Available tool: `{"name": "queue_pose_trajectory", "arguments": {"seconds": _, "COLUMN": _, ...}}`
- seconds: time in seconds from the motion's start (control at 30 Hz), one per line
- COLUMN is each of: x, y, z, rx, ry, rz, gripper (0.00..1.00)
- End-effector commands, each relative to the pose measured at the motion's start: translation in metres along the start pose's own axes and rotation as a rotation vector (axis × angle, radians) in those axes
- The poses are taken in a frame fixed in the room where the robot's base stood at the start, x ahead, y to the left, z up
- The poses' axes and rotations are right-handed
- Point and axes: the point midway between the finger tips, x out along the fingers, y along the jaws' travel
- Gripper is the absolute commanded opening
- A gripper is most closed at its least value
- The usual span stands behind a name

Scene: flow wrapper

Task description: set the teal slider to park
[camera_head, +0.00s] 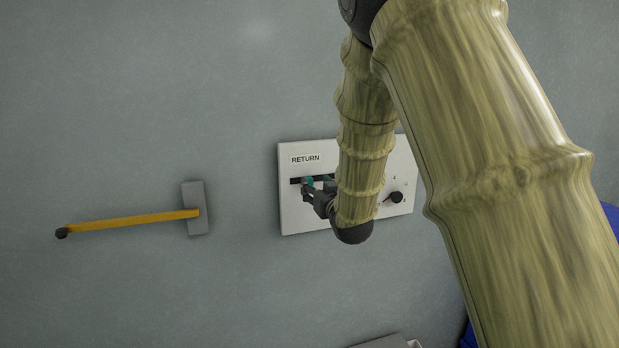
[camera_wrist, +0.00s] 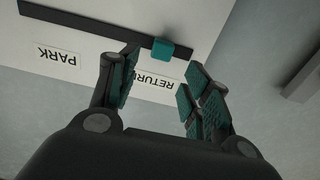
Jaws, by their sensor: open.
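The teal slider (camera_head: 309,182) sits in a dark horizontal slot on a white panel (camera_head: 298,218), close to the slot's left end and under the RETURN label (camera_head: 305,159). In the wrist view the slider (camera_wrist: 172,50) shows near the RETURN label (camera_wrist: 155,80), towards one end of the slot (camera_wrist: 85,22). The PARK label (camera_wrist: 57,55) is by the other end, hidden behind my arm in the head view. My gripper (camera_wrist: 162,66) is open, its fingertips either side of the line to the slider. I cannot tell whether they touch it. It also shows at the panel (camera_head: 314,194).
A dark knob (camera_head: 396,197) with markings sits on the panel's right part. A yellow lever (camera_head: 130,221) on a grey plate (camera_head: 195,208) sticks out of the wall to the left. The wall between plate and panel is clear. A grey edge (camera_head: 388,342) shows below.

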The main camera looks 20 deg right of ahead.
Motion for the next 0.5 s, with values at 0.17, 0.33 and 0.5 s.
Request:
{"name": "queue_pose_trajectory", "arguments": {"seconds": 0.17, "x": 0.028, "y": 0.0, "z": -0.002, "rx": 0.0, "ry": -0.001, "rz": 0.0, "gripper": 0.48}}
{"name": "queue_pose_trajectory", "arguments": {"seconds": 0.33, "x": 0.048, "y": 0.0, "z": -0.001, "rx": 0.0, "ry": -0.001, "rz": 0.0, "gripper": 0.48}}
{"name": "queue_pose_trajectory", "arguments": {"seconds": 0.5, "x": 0.06, "y": 0.0, "z": 0.0, "rx": 0.001, "ry": -0.001, "rz": 0.001, "gripper": 0.48}}
